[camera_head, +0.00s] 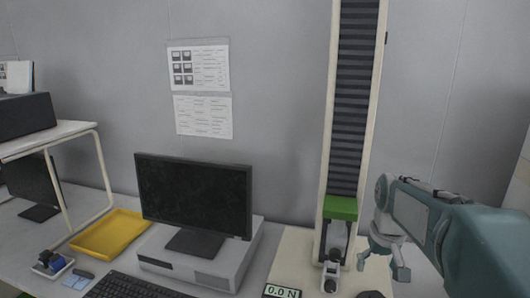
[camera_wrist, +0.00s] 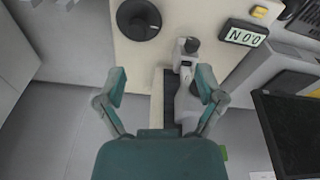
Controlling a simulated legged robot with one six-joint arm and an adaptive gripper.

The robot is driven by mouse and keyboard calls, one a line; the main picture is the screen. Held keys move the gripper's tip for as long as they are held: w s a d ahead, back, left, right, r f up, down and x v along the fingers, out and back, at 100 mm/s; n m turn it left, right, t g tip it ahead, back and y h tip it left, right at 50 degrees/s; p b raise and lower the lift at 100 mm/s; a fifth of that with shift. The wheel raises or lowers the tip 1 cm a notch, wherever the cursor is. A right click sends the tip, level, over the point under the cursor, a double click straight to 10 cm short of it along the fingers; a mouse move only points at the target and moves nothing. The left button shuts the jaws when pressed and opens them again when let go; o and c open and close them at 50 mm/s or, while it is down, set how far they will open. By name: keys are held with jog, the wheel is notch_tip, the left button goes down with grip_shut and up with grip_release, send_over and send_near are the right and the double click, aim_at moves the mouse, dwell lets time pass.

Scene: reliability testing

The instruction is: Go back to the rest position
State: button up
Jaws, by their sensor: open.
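My gripper (camera_head: 384,262) hangs at the right in the head view, beside the tall test stand (camera_head: 352,110) with its green crosshead (camera_head: 341,208). In the wrist view my gripper (camera_wrist: 160,95) has its two fingers spread wide apart with nothing between them. The lower clamp (camera_wrist: 187,62) of the stand shows beyond the fingers, near the right one. The clamp also shows in the head view (camera_head: 331,274), left of my gripper. I cannot tell the exact gap between my right finger and the clamp.
A force display (camera_head: 282,291) reads 0.0 N, and a round black knob (camera_wrist: 139,19) sits on the stand base. A monitor (camera_head: 194,197), a keyboard (camera_head: 135,287) and a yellow tray (camera_head: 110,233) are on the desk to the left. Grey floor (camera_wrist: 80,125) lies open at left in the wrist view.

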jog(key=s+a+t, duration=0.2)
jog(key=s+a, duration=0.2)
jog(key=s, duration=0.5)
jog(key=s+a+t, duration=0.2)
jog(key=s+a, duration=0.3)
jog(key=s, duration=0.5)
jog(key=shift+s+n, duration=0.3)
dwell(2.0)
